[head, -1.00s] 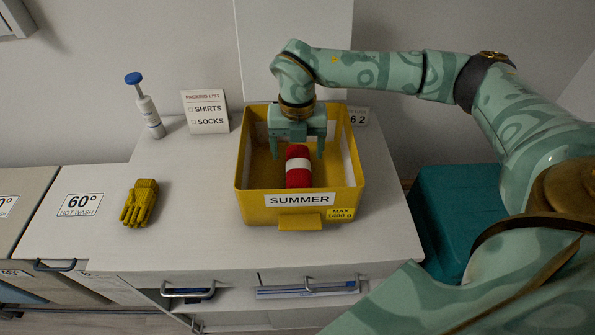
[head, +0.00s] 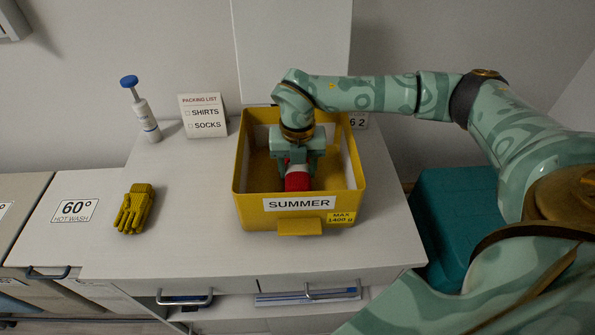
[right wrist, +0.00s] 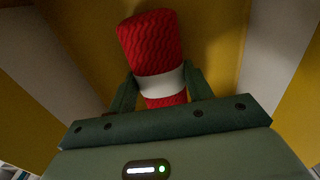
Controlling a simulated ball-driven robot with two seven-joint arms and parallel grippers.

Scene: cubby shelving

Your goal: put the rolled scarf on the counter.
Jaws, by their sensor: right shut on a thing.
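The rolled scarf (head: 297,180) is red with a white band and lies inside the yellow bin (head: 240,200) labelled SUMMER. My right gripper (head: 297,167) reaches down into the bin from above and is shut on the scarf. In the right wrist view the scarf (right wrist: 150,45) sits between the two fingers (right wrist: 158,90), which are at its white band. The yellow bin stands on the white counter (head: 190,235). My left gripper is not in view.
A yellow glove (head: 134,209) lies on the counter left of the bin. A pump bottle with a blue top (head: 147,122) and a packing list card (head: 204,116) stand at the back left. The counter between glove and bin is clear. A teal box (head: 440,220) stands to the right.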

